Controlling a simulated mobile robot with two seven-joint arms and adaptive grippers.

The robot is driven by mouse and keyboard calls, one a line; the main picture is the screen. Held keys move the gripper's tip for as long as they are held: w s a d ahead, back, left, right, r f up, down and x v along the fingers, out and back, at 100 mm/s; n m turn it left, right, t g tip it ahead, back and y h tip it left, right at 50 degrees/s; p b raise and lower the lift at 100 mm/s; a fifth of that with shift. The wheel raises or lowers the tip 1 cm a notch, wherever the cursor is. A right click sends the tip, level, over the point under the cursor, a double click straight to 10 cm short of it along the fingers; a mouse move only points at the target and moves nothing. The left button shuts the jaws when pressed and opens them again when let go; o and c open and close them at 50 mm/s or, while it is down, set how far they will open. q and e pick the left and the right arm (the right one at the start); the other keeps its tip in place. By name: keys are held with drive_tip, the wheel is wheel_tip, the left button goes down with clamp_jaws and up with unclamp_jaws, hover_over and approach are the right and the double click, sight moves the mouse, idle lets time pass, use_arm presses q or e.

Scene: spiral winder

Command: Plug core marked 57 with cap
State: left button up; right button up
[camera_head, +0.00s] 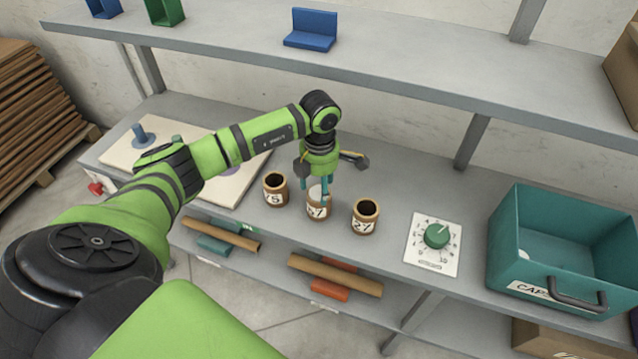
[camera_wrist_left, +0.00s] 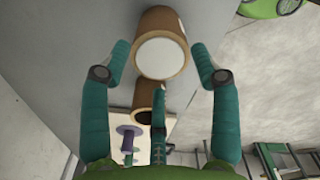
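The core marked 57 (camera_head: 317,210) stands upright in the middle of three brown cores on the bench. A white cap (camera_head: 314,191) fills its top opening; the cap also shows as a white disc in the left wrist view (camera_wrist_left: 160,54), ringed by the core's brown rim. How deep it sits is hard to tell. My left gripper (camera_head: 324,187) is above this core, pointing down. In the left wrist view its fingers (camera_wrist_left: 162,75) are spread apart, with nothing held between them. My right gripper is not in view.
An open core marked 27 (camera_head: 365,217) stands to the right, another open core (camera_head: 275,190) to the left. Farther right are a dial (camera_head: 437,236) and a teal caps bin (camera_head: 510,250). A shelf (camera_head: 400,85) overhangs the bench behind. A pale board (camera_head: 230,185) lies left.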

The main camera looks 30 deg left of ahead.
sight(319, 193)
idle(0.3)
use_arm(q)
wheel_tip(319, 193, up, 12)
idle(0.5)
idle(0.6)
